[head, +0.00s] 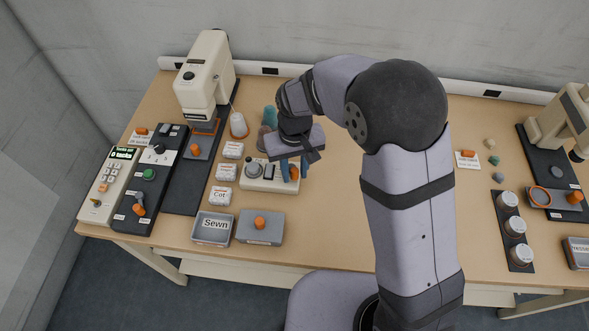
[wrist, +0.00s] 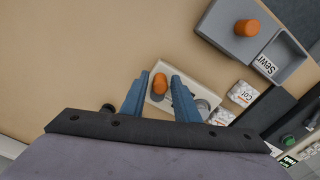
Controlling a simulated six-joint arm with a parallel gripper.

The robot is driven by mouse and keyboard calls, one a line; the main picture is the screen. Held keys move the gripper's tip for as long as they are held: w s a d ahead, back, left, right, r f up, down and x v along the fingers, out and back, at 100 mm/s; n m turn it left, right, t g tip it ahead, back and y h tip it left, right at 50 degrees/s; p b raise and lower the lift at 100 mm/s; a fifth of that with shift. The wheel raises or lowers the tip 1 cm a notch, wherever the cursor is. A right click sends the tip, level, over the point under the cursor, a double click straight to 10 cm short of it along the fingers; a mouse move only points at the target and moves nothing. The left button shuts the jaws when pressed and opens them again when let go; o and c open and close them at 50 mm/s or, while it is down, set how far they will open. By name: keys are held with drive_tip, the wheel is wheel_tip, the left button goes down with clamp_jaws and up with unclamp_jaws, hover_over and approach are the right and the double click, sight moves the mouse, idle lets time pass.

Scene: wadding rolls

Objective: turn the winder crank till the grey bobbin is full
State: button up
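The winder (head: 262,184) is a small cream box on the table, left of my arm in the head view; it also shows in the wrist view (wrist: 158,106). A round grey piece (head: 254,170), apparently the bobbin, sits on its left part; how much thread it holds is too small to tell. The crank's orange knob (head: 294,174) is at the winder's right end. My gripper (head: 289,169) points down over that end. In the wrist view its blue fingers (wrist: 160,84) stand apart, one on each side of the orange knob (wrist: 160,80), with small gaps visible.
Thread cones (head: 238,125) stand close behind the winder. White labelled packs (head: 221,196) lie to its left. A grey tray marked Sewn (head: 211,230) and a grey box with an orange knob (head: 260,236) are in front. A sewing machine (head: 205,78) stands back left. Table right of the winder is bare.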

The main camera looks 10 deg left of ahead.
drive_tip(key=shift+r+b, duration=0.65)
drive_tip(key=shift+r, duration=3)
drive_tip(key=shift+r+p, duration=0.15)
drive_tip(key=shift+p, duration=0.25)
drive_tip(key=p, duration=0.2)
drive_tip(key=shift+r+p, duration=0.2)
drive_tip(key=shift+p, duration=0.8)
drive_tip(key=shift+f+p, duration=0.25)
drive_tip(key=shift+p, duration=0.35)
drive_tip(key=shift+f, duration=0.1)
drive_tip(key=shift+f+p, duration=0.9)
drive_tip(key=shift+f, duration=2.8)
drive_tip(key=shift+c, duration=0.3)
